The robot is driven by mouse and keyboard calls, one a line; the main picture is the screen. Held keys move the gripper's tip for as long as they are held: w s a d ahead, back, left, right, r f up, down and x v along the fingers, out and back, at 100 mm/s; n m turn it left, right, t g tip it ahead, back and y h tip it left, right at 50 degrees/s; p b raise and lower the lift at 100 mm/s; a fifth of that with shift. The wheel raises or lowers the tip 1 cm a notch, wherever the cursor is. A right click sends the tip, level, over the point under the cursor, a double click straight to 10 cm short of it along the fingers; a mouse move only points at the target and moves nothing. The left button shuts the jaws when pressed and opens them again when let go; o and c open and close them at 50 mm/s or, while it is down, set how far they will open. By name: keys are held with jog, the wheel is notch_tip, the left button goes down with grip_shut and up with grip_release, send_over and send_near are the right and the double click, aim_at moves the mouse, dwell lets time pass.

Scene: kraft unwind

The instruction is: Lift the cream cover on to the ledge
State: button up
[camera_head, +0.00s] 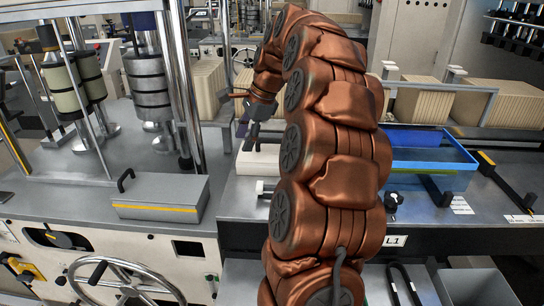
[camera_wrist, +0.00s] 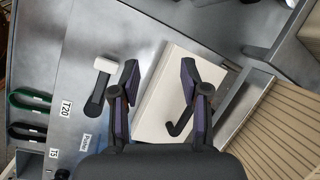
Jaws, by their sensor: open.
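The cream cover (camera_head: 258,161) lies flat on the grey machine top, partly hidden behind my arm in the head view. In the wrist view the cream cover (camera_wrist: 165,112) is a pale panel under my gripper (camera_wrist: 159,75), with a black hooked handle (camera_wrist: 181,124) near the right finger. My gripper (camera_head: 248,137) points down over the cover in the head view. Its two fingers are spread apart with nothing held between them. I cannot tell whether they touch the cover. Which surface is the ledge is not clear; a grey metal strip (camera_wrist: 243,105) runs beside the cover.
A black lever with a white block (camera_wrist: 104,65) is left of the fingers. A blue tray (camera_head: 435,167) stands right of my arm. A grey box with a black handle (camera_head: 160,198) is at the left. Stacks of tan boards (camera_head: 205,88) stand behind.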

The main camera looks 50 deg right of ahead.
aim_at(271, 141)
jog(key=s+d+m+t, duration=0.15)
jog(key=d+m, duration=0.35)
jog(key=d, duration=0.7)
jog(key=shift+h, duration=0.4)
jog(key=shift+p+x, duration=1.5)
jog(key=shift+x, duration=2.25)
jog(key=shift+s+d+f, duration=0.1)
jog(key=shift+s, duration=0.05)
jog(key=shift+c, duration=0.2)
grip_shut()
